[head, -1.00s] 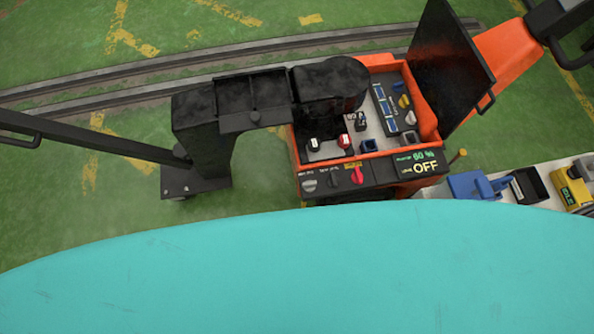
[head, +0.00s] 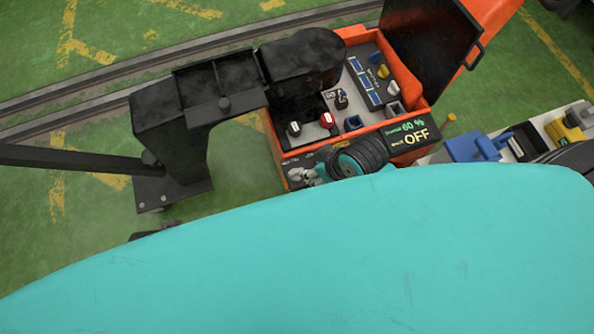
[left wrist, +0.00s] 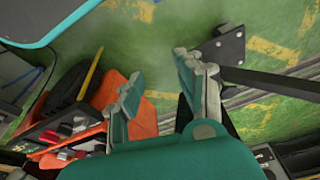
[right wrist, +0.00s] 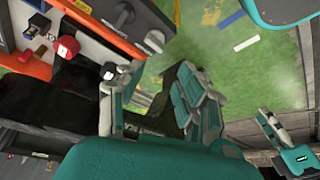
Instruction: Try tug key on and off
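I cannot tell for certain which control is the key. My left gripper (left wrist: 163,88) is open and empty, with the tug to its left in the left wrist view.
A black frame (head: 220,85) with a long bar stands left of the box. The box's black lid (head: 432,40) is raised. Blue and yellow items stand on a bench (head: 550,130) at the right. A teal surface (head: 300,260) covers the lower head view. Rails cross the green floor behind.

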